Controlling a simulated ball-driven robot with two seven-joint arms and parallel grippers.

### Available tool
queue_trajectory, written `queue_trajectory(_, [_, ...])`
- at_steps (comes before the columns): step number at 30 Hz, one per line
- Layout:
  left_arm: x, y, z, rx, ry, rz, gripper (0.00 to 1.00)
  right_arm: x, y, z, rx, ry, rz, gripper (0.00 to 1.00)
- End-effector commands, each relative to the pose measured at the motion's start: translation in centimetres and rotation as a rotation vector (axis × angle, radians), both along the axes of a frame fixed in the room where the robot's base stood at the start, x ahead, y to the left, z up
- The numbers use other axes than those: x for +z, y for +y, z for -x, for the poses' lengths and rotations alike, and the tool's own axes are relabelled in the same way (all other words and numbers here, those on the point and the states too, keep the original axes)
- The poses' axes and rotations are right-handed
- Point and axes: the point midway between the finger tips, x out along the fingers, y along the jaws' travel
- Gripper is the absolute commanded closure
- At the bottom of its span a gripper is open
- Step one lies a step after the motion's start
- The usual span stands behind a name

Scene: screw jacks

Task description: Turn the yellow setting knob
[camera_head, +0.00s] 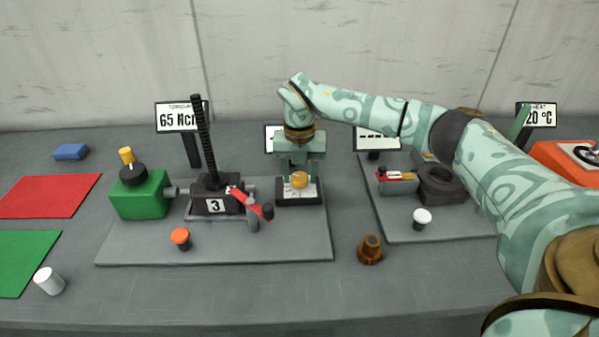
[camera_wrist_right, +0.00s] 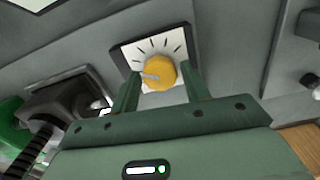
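The yellow setting knob (camera_head: 299,181) sits on a white dial plate with black tick marks, on a dark block at the right of the left grey base plate. In the right wrist view the knob (camera_wrist_right: 160,73) shows a pale pointer mark toward its left side. My right gripper (camera_head: 300,171) reaches down over the dial from above. In the right wrist view its two fingers (camera_wrist_right: 160,78) stand on either side of the knob, open, with a narrow gap visible at the left; contact on the right cannot be told. My left gripper is not in view.
A screw jack (camera_head: 213,190) with a tall black screw and red lever stands left of the dial, beside a green box (camera_head: 140,197). An orange button (camera_head: 181,238) is in front. A brown part (camera_head: 370,250) and a white button (camera_head: 422,217) lie to the right.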

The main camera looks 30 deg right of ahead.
Motion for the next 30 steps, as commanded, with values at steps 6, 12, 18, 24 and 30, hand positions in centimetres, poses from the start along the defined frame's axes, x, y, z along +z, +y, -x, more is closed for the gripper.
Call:
queue_trajectory(6, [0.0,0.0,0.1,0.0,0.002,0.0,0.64,0.0,0.0,0.0,0.0,0.0,0.0,0.86])
queue_trajectory(12, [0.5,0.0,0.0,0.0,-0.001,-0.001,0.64,0.2,0.0,0.0,0.025,0.001,0.001,0.86])
queue_trajectory(18, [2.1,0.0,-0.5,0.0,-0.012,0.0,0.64,0.6,0.0,0.0,0.123,-0.002,0.001,0.86])
queue_trajectory(24, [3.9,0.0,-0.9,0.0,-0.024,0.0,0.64,0.6,0.0,0.0,0.262,-0.001,0.002,0.86])
queue_trajectory(30, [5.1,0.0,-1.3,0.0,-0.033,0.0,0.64,0.5,0.0,-0.1,0.39,-0.002,0.002,0.86])
